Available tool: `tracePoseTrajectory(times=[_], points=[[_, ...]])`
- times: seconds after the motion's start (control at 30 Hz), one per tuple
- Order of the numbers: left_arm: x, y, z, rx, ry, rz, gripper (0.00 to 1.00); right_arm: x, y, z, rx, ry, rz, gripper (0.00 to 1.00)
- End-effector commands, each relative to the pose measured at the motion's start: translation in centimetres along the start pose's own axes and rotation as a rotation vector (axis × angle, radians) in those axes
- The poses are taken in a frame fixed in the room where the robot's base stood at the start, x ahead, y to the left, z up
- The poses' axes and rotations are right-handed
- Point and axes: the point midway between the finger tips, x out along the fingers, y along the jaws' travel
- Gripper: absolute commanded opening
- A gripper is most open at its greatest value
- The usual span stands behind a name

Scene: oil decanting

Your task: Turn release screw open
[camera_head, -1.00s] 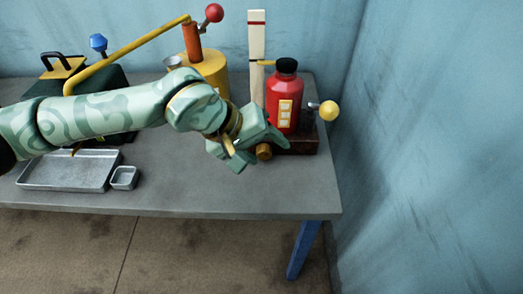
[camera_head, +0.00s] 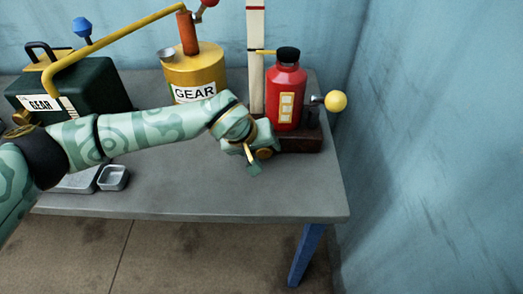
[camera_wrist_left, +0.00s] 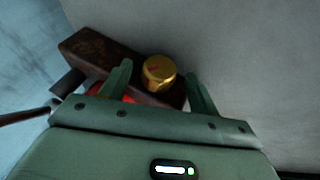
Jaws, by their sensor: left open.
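The release screw is a round brass-coloured knob (camera_head: 264,153) low on the front of the dark brown base (camera_head: 303,143) of a red bottle-shaped jack (camera_head: 286,100). My left gripper (camera_head: 258,160) is at the knob, partly covering it from the left in the head view. In the left wrist view the brass knob (camera_wrist_left: 159,72) shows between the two green fingers of my open gripper (camera_wrist_left: 158,85), with a small red mark on its face. Gaps show on both sides, and no finger visibly touches it. My right gripper is not in view.
A yellow can (camera_head: 193,74) marked GEAR and a dark green container (camera_head: 80,92) stand behind my arm. A white post (camera_head: 256,55) rises beside the jack. A yellow ball handle (camera_head: 336,101) sticks out right, near the wall. The grey table front (camera_head: 200,195) is clear.

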Motion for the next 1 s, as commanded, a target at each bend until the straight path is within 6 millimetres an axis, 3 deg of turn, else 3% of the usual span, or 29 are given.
tracePoseTrajectory(times=[0.37, 0.53, 1.0], points=[[0.7, 0.1, 0.0, 0.0, 0.0, 0.001, 0.61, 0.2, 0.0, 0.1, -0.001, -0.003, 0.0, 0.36], [0.7, 0.1, 0.0, 0.0, 0.0, 0.001, 0.17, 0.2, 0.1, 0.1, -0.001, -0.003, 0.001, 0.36], [0.4, 0.5, -0.2, 0.04, 0.004, -0.088, 0.16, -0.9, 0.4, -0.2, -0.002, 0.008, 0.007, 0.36]])
